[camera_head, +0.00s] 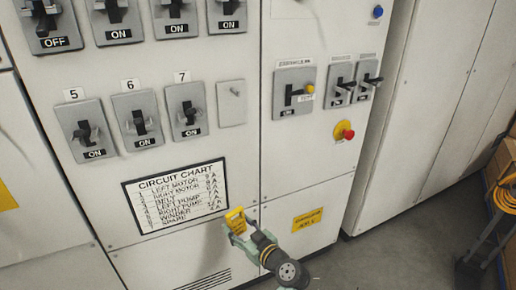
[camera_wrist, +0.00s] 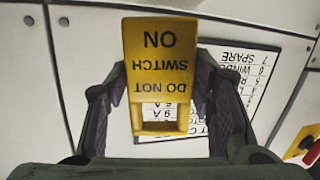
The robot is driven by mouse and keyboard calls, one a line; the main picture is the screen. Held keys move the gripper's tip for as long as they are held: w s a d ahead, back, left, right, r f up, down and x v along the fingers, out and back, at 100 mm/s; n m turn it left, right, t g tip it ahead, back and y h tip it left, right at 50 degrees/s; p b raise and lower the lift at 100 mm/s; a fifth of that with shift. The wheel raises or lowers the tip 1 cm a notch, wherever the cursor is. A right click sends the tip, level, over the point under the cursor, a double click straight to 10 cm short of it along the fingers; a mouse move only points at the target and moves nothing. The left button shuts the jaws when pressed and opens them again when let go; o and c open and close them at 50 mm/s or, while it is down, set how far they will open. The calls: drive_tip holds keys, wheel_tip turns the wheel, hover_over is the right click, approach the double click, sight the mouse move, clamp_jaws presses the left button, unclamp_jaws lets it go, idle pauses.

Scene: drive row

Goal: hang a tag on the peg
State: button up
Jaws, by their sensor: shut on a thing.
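My gripper (camera_head: 238,230) is shut on a yellow tag (camera_head: 236,219) in front of the lower cabinet, by the right edge of the circuit chart. In the wrist view the tag (camera_wrist: 160,58) sits between the two fingers (camera_wrist: 162,112). Its text "DO NOT SWITCH ON" is upside down there, and a rectangular opening shows at its lower end. The peg (camera_head: 236,91) is a small stub on a grey plate (camera_head: 231,112), right of switch 7. It stands well above my gripper in the head view. I cannot make out the peg in the wrist view.
Switches 5 (camera_head: 87,131), 6 (camera_head: 138,121) and 7 (camera_head: 187,110) line up left of the peg plate. A red knob (camera_head: 345,132) and more handles (camera_head: 295,91) are at the right. A trolley with a yellow cable (camera_head: 505,196) stands far right. Grey floor (camera_head: 400,235) is clear.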

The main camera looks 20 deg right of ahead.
drive_tip(key=shift+o, duration=0.2)
drive_tip(key=d+r, duration=0.2)
drive_tip(key=r, duration=0.8)
drive_tip(key=d+r, duration=0.2)
drive_tip(key=r, duration=0.9)
drive_tip(key=shift+w+d+n+h+p, duration=0.25)
drive_tip(key=shift+d+n+h+p, duration=0.05)
drive_tip(key=shift+d+p, duration=0.15)
drive_tip(key=s+r+m+h, duration=0.2)
drive_tip(key=s+r+h, duration=0.15)
drive_tip(key=r, duration=1.25)
drive_tip(key=shift+t, duration=0.3)
drive_tip(key=shift+w+f+p, duration=0.15)
drive_tip(key=shift+w+p, duration=0.1)
drive_tip(key=shift+w, duration=1.85)
drive_tip(key=shift+w+f+p, duration=0.15)
drive_tip(key=shift+w+p, duration=0.05)
drive_tip(key=shift+w, duration=1.9)
drive_tip(key=shift+w+a+f+b, duration=0.1)
drive_tip(key=shift+w+f+b, duration=0.2)
drive_tip(key=shift+w+f, duration=0.3)
drive_tip(key=o, duration=1.2)
drive_tip(key=s+r, duration=0.2)
drive_tip(key=s, duration=1)
